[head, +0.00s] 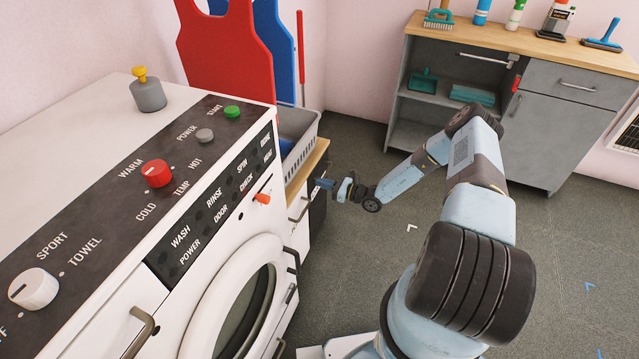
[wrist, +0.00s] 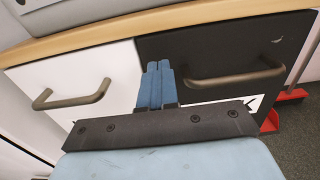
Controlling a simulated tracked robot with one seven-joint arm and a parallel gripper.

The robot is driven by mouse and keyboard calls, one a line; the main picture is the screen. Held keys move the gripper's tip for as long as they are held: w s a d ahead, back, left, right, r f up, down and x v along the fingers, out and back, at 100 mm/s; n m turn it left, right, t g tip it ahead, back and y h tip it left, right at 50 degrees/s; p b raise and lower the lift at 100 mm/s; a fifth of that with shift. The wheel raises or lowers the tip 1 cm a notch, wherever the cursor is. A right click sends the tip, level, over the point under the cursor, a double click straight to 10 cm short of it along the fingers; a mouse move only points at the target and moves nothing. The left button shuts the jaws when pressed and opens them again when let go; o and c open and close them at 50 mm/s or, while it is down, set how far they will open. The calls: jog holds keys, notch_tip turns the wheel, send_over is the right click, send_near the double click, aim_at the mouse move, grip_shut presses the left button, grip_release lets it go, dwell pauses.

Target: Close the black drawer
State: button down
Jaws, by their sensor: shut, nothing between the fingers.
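The black drawer (wrist: 215,55) has a dark front with a bar handle (wrist: 235,79), right of centre in the wrist view. In the head view, a narrow part of its dark front (head: 318,212) shows beyond the washing machine. I cannot tell how far it stands out from the cabinet. My gripper (wrist: 157,66) is shut and empty, its blue fingers together in front of the black front's left part, near the seam with the white drawer. In the head view my gripper (head: 324,183) is beside the dark front. Whether the fingertips touch it is unclear.
A white drawer (wrist: 85,75) with a handle is left of the black one, under a wooden top (wrist: 150,21). The washing machine (head: 150,200) is in the left foreground. A grey cabinet (head: 560,130) stands at the back right. The floor (head: 560,260) between is mostly clear.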

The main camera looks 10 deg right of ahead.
jog(key=v, duration=1.1)
jog(key=s+a+r+n+g+h, duration=0.1)
jog(key=s+r+n+g+h, duration=0.35)
jog(key=r, duration=0.95)
jog(key=s+a+r+n+g+h, duration=0.15)
jog(key=r+n, duration=0.55)
jog(key=r, duration=0.7)
jog(key=s+r+n+g+h, duration=0.2)
jog(key=s+r+n+g, duration=0.3)
jog(key=r, duration=0.8)
jog(key=s+d+r+n+t+h, duration=0.2)
jog(key=s+r+n+t+h, duration=0.5)
jog(key=s+r, duration=1.5)
jog(key=shift+s+d+n, duration=0.25)
jog(key=shift+s+n, duration=0.1)
jog(key=shift+s, duration=0.95)
